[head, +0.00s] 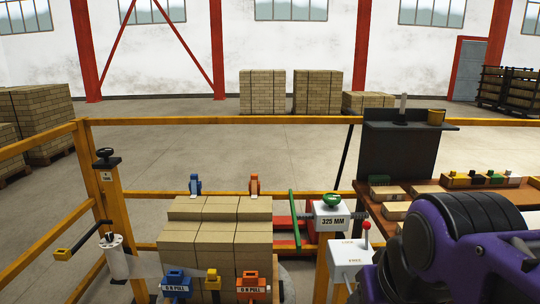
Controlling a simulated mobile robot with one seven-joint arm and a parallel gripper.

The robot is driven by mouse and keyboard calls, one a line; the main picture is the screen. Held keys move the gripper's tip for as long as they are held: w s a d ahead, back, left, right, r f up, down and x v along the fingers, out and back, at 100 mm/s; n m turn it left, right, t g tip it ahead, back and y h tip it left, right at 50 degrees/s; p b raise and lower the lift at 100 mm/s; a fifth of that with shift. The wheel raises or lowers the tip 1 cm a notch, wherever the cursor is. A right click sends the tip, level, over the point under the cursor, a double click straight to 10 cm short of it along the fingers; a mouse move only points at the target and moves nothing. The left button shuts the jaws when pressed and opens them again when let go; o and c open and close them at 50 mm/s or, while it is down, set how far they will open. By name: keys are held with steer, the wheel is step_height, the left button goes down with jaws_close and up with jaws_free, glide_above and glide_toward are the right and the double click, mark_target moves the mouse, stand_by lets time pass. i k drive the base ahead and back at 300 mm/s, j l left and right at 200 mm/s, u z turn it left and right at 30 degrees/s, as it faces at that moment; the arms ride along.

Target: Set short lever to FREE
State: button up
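A short lever with a red ball knob (366,226) stands nearly upright at the right side of a white box (349,253). The box sits on a yellow post at the lower middle right. Small lettering on its face seems to read FREE on a lower line; the line above is too small to read. I cannot tell which setting the lever is at. My purple and black arm fills the lower right, just right of the box, and may hide part of it. My gripper is not in view.
A white block marked 325 MM with a green handwheel (332,199) stands behind the box. Stacked bricks (214,239) with blue and orange pull units are left of it. A wooden bench (432,188) holds bricks and small coloured items at right. Yellow rails (230,120) cross behind.

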mark_target(366, 225)
steer(key=l, duration=0.6)
steer(key=k+l, duration=0.15)
steer(key=l, duration=0.5)
steer(key=i+j, duration=0.15)
steer(key=i, duration=0.55)
